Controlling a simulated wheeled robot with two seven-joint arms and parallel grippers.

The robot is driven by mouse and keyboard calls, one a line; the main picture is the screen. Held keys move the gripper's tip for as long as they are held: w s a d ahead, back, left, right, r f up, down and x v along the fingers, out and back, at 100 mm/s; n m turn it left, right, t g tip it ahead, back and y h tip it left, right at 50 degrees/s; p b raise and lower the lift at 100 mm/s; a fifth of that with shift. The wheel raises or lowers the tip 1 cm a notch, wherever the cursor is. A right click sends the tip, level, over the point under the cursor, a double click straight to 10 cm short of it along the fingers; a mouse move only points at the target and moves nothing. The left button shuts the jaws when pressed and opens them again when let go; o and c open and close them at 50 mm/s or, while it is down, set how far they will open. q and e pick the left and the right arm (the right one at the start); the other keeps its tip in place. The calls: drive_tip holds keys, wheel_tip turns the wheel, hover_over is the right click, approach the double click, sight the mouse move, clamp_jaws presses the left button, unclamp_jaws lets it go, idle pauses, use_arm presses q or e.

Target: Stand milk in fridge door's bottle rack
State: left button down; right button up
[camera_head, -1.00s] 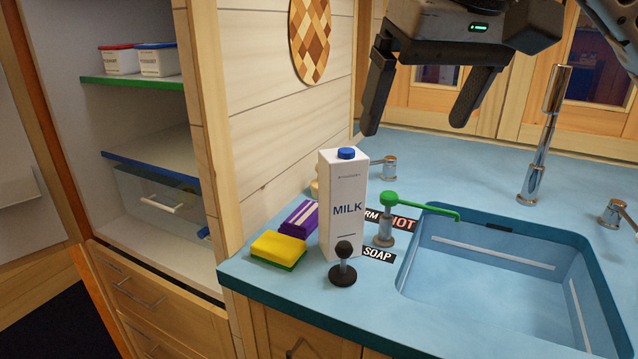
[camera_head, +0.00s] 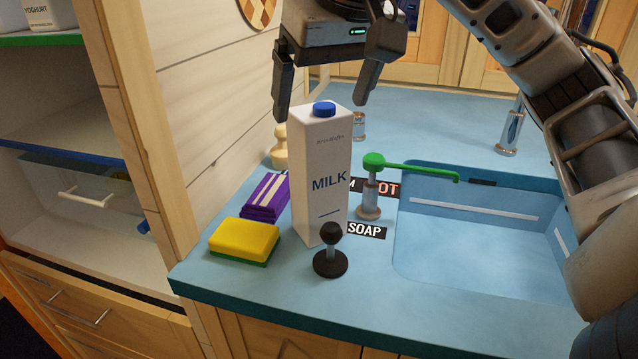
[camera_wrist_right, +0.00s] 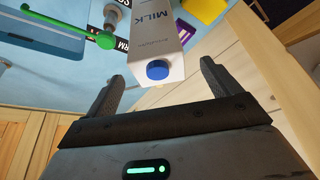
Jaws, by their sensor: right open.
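The milk carton (camera_head: 318,185), white with a blue cap, stands upright on the blue counter beside the sink. My right gripper (camera_head: 318,108) is open just above and around the height of the carton's top, one finger to each side in the head view. In the right wrist view the carton (camera_wrist_right: 155,40) lies ahead, its cap between the open fingers of the gripper (camera_wrist_right: 160,82), with no contact visible. The fridge door's bottle rack cannot be made out. My left gripper is not in view.
The sink (camera_head: 480,225) is at right. Open shelves (camera_head: 55,105) stand at left.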

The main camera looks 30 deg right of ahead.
sight(319, 174)
drive_tip(key=x, duration=0.5)
drive_tip(key=shift+w+d+f, duration=0.15)
drive_tip(key=shift+w, duration=0.2)
clamp_jaws()
